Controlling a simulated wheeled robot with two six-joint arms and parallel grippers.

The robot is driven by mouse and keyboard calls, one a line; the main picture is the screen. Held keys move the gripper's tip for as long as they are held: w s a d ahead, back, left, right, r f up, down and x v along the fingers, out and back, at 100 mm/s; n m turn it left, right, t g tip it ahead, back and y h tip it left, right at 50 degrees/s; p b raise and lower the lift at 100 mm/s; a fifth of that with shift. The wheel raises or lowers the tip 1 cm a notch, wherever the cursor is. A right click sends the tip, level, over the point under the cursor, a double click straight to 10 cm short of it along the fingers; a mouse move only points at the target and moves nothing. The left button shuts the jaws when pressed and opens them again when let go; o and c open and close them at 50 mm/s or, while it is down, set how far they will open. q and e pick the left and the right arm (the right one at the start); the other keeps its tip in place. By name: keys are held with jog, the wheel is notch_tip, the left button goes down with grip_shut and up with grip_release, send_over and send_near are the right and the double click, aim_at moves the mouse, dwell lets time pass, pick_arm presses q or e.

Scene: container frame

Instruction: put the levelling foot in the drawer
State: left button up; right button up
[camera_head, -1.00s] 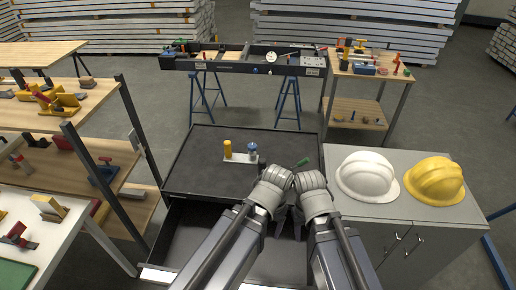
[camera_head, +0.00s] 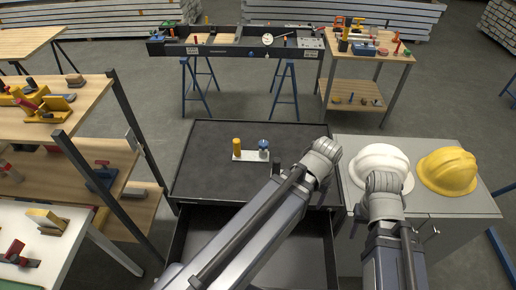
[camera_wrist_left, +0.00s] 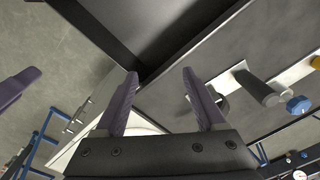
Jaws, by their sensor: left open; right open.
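The drawer (camera_head: 303,248) is pulled open at the front of the dark cabinet and looks empty where I can see into it. In the left wrist view a grey rod-like piece (camera_wrist_left: 260,88), which may be the levelling foot, stands near the blue knob (camera_wrist_left: 298,105). My left gripper (camera_wrist_left: 160,82) is open and empty, left of that rod. My right gripper (camera_head: 384,184) is in front of the white helmet, its fingers mostly hidden.
A white helmet (camera_head: 378,160) and a yellow helmet (camera_head: 447,171) sit on the grey cupboard (camera_head: 450,207) at the right. Shelves with tools (camera_head: 85,105) stand close on the left. The dark cabinet top (camera_head: 205,170) is clear left of the strip.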

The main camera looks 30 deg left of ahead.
pick_arm(q)
jog(key=w+a+n, duration=0.1)
jog(key=w+a, duration=0.1)
jog(key=a, duration=0.3)
jog(key=w+a+r+n+t, duration=0.1)
jog(key=w+a, duration=0.2)
jog(key=a, duration=0.3)
jog(key=w+a+n+t+p, duration=0.1)
jog(key=w+a, duration=0.1)
jog(key=a, duration=0.3)
jog(key=shift+w+a+r+h, duration=0.15)
jog(key=shift+a+r+h, duration=0.15)
jog(key=shift+a+r, duration=0.1)
jog(key=r+n+t+y, duration=0.1)
jog(key=n+t, duration=0.1)
send_over(236, 141)
jog(key=s, duration=0.2)
jog(key=shift+w+d+f+b, duration=0.15)
jog(key=shift+w+f+b, duration=0.05)
jog(key=shift+f+b, duration=0.4)
jog(key=shift+w+d+f+b, duration=0.1)
jog(key=shift+w+f+b, duration=0.05)
jog(key=shift+f+b, duration=0.4)
jog(key=shift+f, duration=0.1)
jog(key=b+x, duration=0.5)
jog(key=shift+a, duration=0.15)
grip_shut()
